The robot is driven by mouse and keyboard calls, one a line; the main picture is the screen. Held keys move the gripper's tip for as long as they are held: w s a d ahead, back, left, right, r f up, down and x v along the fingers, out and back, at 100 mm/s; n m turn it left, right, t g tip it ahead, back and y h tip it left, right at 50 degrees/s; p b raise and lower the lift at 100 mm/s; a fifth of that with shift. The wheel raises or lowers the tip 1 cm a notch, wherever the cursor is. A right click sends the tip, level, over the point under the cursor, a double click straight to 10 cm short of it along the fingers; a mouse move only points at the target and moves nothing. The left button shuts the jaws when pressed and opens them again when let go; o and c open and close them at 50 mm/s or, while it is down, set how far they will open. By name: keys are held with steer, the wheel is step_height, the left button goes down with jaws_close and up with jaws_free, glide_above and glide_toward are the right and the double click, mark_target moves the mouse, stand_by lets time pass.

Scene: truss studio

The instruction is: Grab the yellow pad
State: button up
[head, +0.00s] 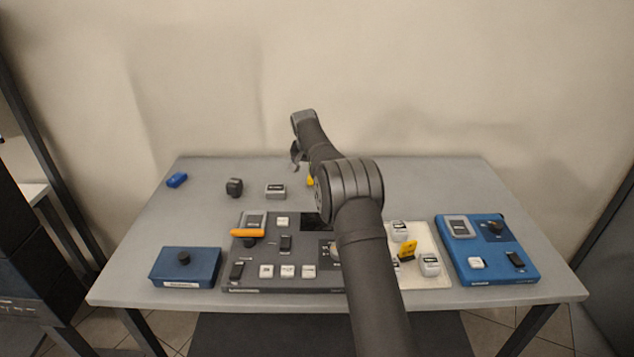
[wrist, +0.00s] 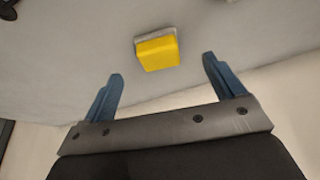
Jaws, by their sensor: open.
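The yellow pad (wrist: 158,54) shows in the wrist view as a small yellow block with a pale grey edge, lying on the grey table. It is beyond my gripper (wrist: 162,80), roughly between the lines of the two blue fingers and apart from both. My gripper is open and empty. In the head view only a small yellow bit of the pad (head: 310,181) shows beside my arm, which hides the rest. My gripper (head: 296,158) hangs over the back part of the table there, its fingers small and hard to make out.
A grey-white block (head: 275,191), a black knob (head: 234,187) and a blue block (head: 177,180) stand to the left. A dark panel (head: 240,272), blue box (head: 186,267), white tray (head: 432,281) and blue panel (head: 487,249) fill the front. The table's back right is clear.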

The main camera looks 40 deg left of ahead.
steer(key=shift+d+x, duration=0.15)
steer(key=shift+x, duration=1.65)
steer(key=shift+d+x, duration=0.2)
steer(key=shift+x, duration=1.55)
steer(key=c, duration=1.1)
steer(key=shift+r, duration=0.1)
